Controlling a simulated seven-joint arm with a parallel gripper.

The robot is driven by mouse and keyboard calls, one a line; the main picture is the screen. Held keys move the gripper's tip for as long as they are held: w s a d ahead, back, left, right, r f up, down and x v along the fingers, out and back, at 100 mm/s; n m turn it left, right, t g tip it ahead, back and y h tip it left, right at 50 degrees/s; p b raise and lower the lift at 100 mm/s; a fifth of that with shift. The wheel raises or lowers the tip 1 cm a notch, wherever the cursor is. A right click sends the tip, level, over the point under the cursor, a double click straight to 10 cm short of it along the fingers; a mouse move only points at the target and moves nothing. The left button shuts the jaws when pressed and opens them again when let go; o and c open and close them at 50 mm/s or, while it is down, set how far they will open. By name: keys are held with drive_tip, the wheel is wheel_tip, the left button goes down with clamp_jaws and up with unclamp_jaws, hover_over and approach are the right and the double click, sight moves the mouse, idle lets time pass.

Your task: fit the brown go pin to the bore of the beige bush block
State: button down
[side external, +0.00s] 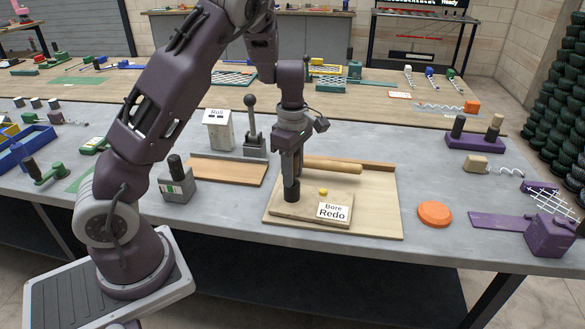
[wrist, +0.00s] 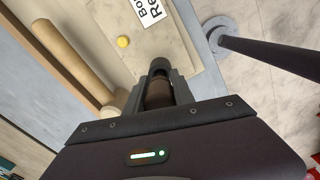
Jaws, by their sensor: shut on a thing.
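My gripper (wrist: 160,88) is shut on a dark brown pin (wrist: 158,93) with a black end pointing down. In the side external view my gripper (side external: 291,178) is upright, and the pin's black end (side external: 292,195) is low over the left part of a flat beige block (side external: 272,208) carrying a "Bore Redo" card. It looks close to or touching the surface. I see no bore there, and cannot tell whether the tip is in one. A smaller beige block (side external: 476,164) lies at the right; no bore shows on it either.
A yellow button (side external: 323,192) and the card (side external: 333,211) sit just right of the pin. A wooden roller (side external: 333,167) lies behind. A purple stand (side external: 475,143) with two pins and an orange disc (side external: 434,213) are at right. A grey block (side external: 178,190) is left.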

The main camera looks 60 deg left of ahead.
drive_tip(key=shift+f, duration=0.45)
drive_tip(key=c, duration=1)
unclamp_jaws()
wheel_tip(320, 180, up, 6)
drive_tip(key=shift+r, duration=0.55)
